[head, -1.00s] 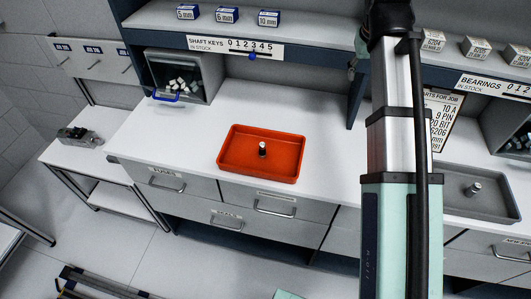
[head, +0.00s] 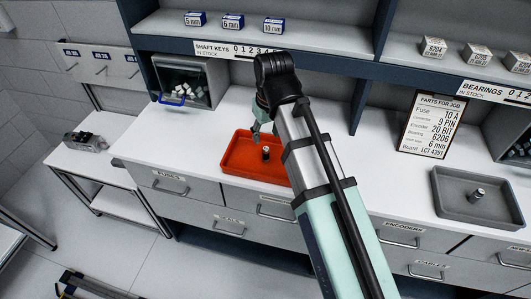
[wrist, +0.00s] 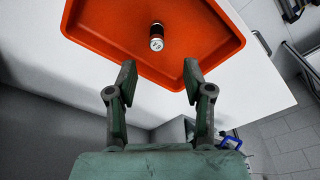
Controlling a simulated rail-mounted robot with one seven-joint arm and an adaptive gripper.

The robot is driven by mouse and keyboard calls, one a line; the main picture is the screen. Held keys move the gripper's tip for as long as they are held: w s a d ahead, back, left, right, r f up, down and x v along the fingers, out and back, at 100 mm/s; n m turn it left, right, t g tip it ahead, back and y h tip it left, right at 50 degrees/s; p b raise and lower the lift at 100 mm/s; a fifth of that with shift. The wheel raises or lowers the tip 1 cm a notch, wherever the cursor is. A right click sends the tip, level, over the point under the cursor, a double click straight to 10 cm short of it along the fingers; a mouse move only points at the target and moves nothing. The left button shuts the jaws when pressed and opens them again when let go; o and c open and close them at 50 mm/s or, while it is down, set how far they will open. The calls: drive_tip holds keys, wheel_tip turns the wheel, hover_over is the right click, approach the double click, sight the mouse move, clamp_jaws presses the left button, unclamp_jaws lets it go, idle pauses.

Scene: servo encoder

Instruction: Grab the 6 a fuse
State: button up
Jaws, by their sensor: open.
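A small dark cylinder with a pale labelled end (head: 265,153), which looks like a fuse, stands in the orange-red tray (head: 232,163) on the bench. Its rating is too small to read. In the wrist view the cylinder (wrist: 157,38) lies beyond the fingertips, near the middle between them, inside the tray (wrist: 85,35). My gripper (wrist: 160,78) is open and empty, with its fingers over the tray's edge. In the head view my gripper (head: 262,128) is above the back of the tray, apart from the cylinder.
A grey tray (head: 450,205) at the right holds another small cylinder (head: 478,194). A parts card (head: 430,125) reads fuse 10 A. A drawer labelled fuses (head: 170,187) is shut. A bin with pale pieces (head: 185,85) stands at the back left, below the shelf.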

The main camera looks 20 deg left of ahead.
sight(266, 148)
drive_tip(key=f, duration=0.5)
drive_tip(key=shift+w+a+f+p, duration=0.25)
drive_tip(key=shift+w+p, duration=0.05)
drive_tip(key=shift+p, duration=0.1)
drive_tip(key=shift+w+a+f+p, duration=0.15)
drive_tip(key=shift+f+p, duration=0.1)
drive_tip(key=shift+f, duration=0.6)
drive_tip(key=shift+w+d+f+p, duration=0.15)
drive_tip(key=shift+f+p, duration=0.15)
drive_tip(key=shift+f, duration=0.6)
drive_tip(key=shift+w+a+f+p, duration=0.15)
drive_tip(key=shift+f+p, duration=0.1)
drive_tip(key=shift+f, duration=0.6)
clamp_jaws()
